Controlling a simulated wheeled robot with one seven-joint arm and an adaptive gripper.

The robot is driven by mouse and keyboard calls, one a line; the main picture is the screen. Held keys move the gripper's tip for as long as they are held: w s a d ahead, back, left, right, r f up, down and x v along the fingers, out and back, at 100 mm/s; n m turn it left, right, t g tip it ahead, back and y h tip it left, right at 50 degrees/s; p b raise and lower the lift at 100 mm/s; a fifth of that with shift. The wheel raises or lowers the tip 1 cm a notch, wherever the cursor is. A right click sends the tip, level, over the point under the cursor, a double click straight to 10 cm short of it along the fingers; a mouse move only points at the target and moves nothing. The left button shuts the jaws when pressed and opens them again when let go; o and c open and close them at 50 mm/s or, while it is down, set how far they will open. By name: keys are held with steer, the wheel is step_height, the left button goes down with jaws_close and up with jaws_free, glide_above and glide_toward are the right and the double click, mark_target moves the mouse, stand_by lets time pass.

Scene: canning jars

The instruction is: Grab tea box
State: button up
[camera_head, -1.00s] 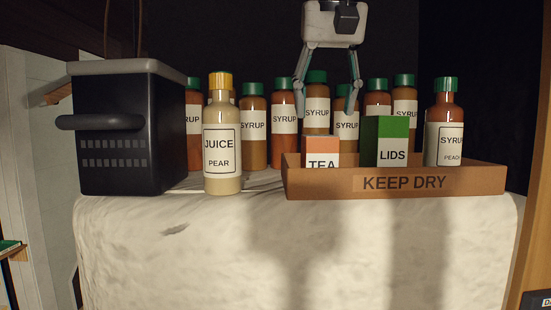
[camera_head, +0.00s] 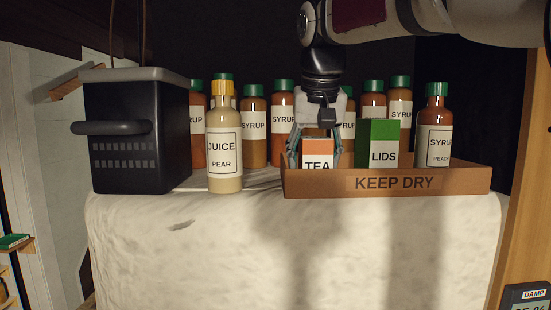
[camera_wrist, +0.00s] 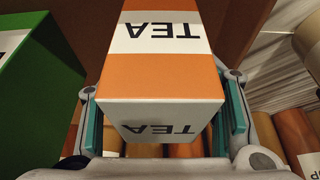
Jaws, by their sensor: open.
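The tea box (camera_head: 318,152), orange with a white TEA label, stands upright in the left part of the KEEP DRY tray (camera_head: 330,183). My gripper (camera_head: 315,155) is lowered over it, with one finger on each side of the box. In the wrist view the tea box (camera_wrist: 163,80) fills the middle, between the teal finger pads of my gripper (camera_wrist: 160,125). The fingers are open, with a small gap showing on both sides of the box. The box's lower front is hidden by the tray wall.
The green LIDS box (camera_head: 384,145) stands just right of the tea box. A syrup peach bottle (camera_head: 435,140) is at the tray's right end. Several syrup bottles (camera_head: 254,135) stand behind. A pear juice bottle (camera_head: 224,150) and a dark container (camera_head: 135,130) are to the left.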

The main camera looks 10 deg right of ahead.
steer(key=c, duration=0.8)
steer(key=shift+w+r, duration=0.1)
steer(key=shift+r, duration=0.05)
